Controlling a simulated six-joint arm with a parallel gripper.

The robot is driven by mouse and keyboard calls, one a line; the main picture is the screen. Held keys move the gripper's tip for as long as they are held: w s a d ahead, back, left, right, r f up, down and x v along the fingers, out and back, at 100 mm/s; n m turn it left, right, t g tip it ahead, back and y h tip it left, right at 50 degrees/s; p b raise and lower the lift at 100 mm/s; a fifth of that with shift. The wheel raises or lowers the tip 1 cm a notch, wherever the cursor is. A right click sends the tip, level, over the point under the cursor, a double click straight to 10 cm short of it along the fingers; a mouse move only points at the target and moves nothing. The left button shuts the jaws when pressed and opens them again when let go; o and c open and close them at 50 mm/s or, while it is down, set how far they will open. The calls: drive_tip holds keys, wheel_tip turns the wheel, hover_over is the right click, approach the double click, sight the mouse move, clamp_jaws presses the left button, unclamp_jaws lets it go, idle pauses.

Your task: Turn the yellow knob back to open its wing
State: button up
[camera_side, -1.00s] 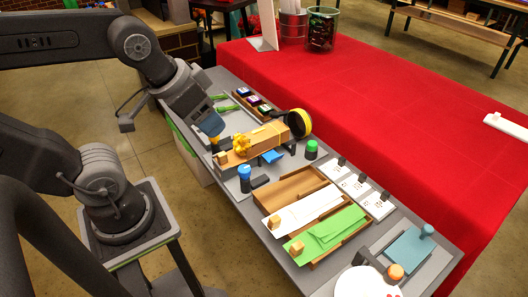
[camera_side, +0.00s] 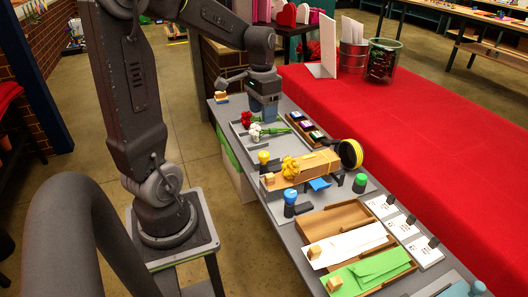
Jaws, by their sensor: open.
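The yellow knob (camera_side: 263,157) stands upright on a dark post at the left end of the bouquet cradle. Its wing cannot be made out clearly. A bunch of yellow flowers (camera_side: 290,168) in a tan wrap (camera_side: 318,164) lies on the cradle beside it. The blue knob (camera_side: 290,196) is at the cradle's near side and the green knob (camera_side: 360,182) at its right. A blue flap (camera_side: 320,184) shows by the wrap. My gripper (camera_side: 264,117) points down over the far flower tray, beyond the yellow knob and apart from it. It is open; its fingertips are hard to see.
Red and white roses with green stems (camera_side: 262,130) lie in the grey tray under my gripper. Wooden trays with white paper (camera_side: 345,246) and green paper (camera_side: 372,272) are nearer. The red table (camera_side: 440,140) lies right.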

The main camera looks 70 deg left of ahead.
sight(264, 153)
drive_tip(key=f, duration=1.3)
drive_tip(key=shift+d+f, duration=0.1)
drive_tip(key=shift+d, duration=0.2)
drive_tip(key=c, duration=0.9)
